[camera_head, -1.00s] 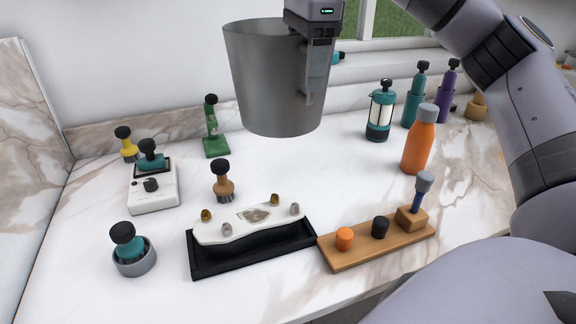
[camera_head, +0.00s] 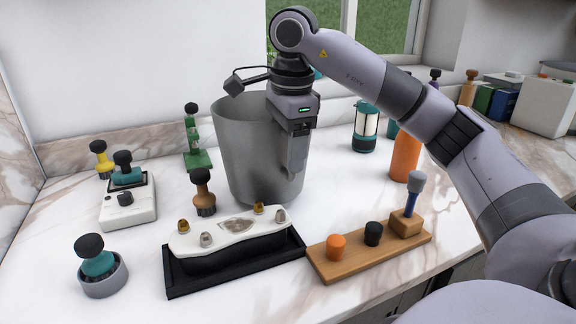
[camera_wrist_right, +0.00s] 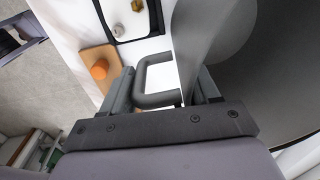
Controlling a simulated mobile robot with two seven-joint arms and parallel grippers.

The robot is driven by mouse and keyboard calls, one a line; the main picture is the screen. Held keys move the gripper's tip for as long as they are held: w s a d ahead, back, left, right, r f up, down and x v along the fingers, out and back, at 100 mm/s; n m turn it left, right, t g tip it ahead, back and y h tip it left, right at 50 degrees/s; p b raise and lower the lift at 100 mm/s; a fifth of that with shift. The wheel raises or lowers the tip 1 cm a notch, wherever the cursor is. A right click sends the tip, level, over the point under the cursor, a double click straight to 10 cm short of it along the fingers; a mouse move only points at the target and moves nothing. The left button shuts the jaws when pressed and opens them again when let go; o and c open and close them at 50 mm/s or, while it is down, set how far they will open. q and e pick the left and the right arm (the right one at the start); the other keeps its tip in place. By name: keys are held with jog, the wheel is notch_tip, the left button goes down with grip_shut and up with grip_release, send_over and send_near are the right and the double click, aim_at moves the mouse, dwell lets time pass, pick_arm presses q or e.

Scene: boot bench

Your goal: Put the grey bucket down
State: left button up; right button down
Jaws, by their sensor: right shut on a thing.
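The grey bucket (camera_head: 255,150) stands upright on or just above the white marble counter, behind the black tray. I cannot tell whether its base touches the counter. My right gripper (camera_head: 299,152) points down at the bucket's right side and is shut on its handle. In the right wrist view, the grey handle (camera_wrist_right: 157,98) lies between the fingers of the right gripper (camera_wrist_right: 163,88), with the bucket wall (camera_wrist_right: 212,45) to the right. My left gripper is not in view.
A brown-handled brush (camera_head: 203,190) stands close to the bucket's left front. The black tray (camera_head: 237,269) and a wooden board (camera_head: 350,258) are in front. An orange bottle (camera_head: 404,158) and a teal lantern-like item (camera_head: 366,127) stand to the right. Clear counter lies right of the bucket.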

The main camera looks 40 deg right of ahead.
jog(key=shift+f, duration=1.45)
jog(key=shift+c, duration=1.3)
grip_release()
jog(key=shift+f, duration=0.1)
